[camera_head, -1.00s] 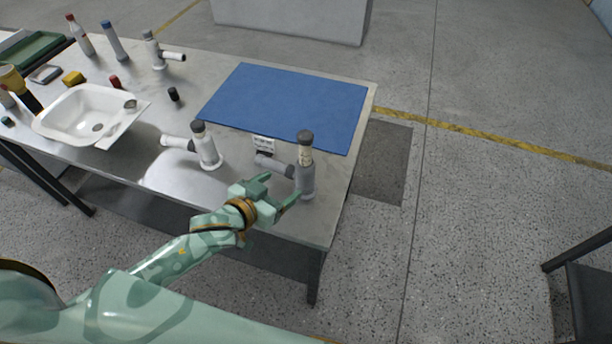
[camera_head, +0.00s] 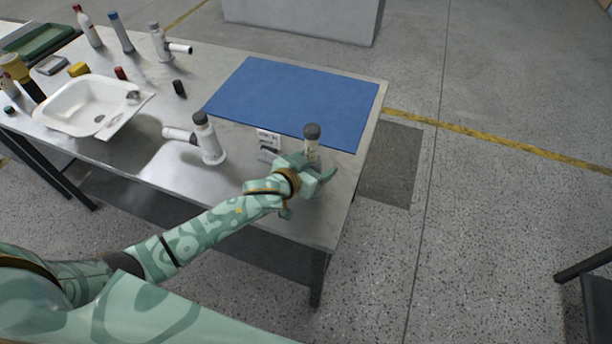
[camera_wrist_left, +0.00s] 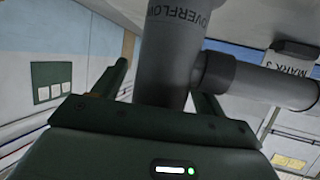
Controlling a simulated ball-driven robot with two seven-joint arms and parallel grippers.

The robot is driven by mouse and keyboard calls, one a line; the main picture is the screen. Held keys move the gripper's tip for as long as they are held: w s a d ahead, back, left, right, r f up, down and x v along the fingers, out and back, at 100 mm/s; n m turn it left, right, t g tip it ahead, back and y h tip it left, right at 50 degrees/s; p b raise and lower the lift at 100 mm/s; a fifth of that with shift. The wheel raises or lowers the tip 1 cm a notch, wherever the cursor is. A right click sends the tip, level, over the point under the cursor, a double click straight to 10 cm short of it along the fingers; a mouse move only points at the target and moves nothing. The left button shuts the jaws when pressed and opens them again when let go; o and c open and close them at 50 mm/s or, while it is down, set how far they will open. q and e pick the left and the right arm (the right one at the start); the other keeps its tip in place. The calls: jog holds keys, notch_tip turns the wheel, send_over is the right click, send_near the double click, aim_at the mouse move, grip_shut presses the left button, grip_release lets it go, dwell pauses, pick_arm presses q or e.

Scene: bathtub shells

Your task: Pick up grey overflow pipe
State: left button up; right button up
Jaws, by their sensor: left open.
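The grey overflow pipe (camera_head: 312,148) stands upright near the table's front right corner, with a dark cap on top. In the head view its lower part and side branch are mostly hidden by my left gripper (camera_head: 318,172). In the left wrist view the pipe (camera_wrist_left: 167,50) carries the word OVERFLOW and has a side branch (camera_wrist_left: 262,82) going right. The left gripper (camera_wrist_left: 160,85) is open, with its fingers on either side of the pipe body. I cannot tell whether they touch it. My right gripper is not in view.
A white pipe piece (camera_head: 208,140) with a side branch stands to the left. A blue mat (camera_head: 290,100) lies behind. A small label card (camera_head: 267,138) stands near the pipe. A white basin (camera_head: 85,108) and several bottles are farther left. Open floor lies right of the table.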

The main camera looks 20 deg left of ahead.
pick_arm(q)
jog(key=c, duration=1.1)
jog(key=shift+r, duration=0.1)
jog(key=shift+c, duration=0.2)
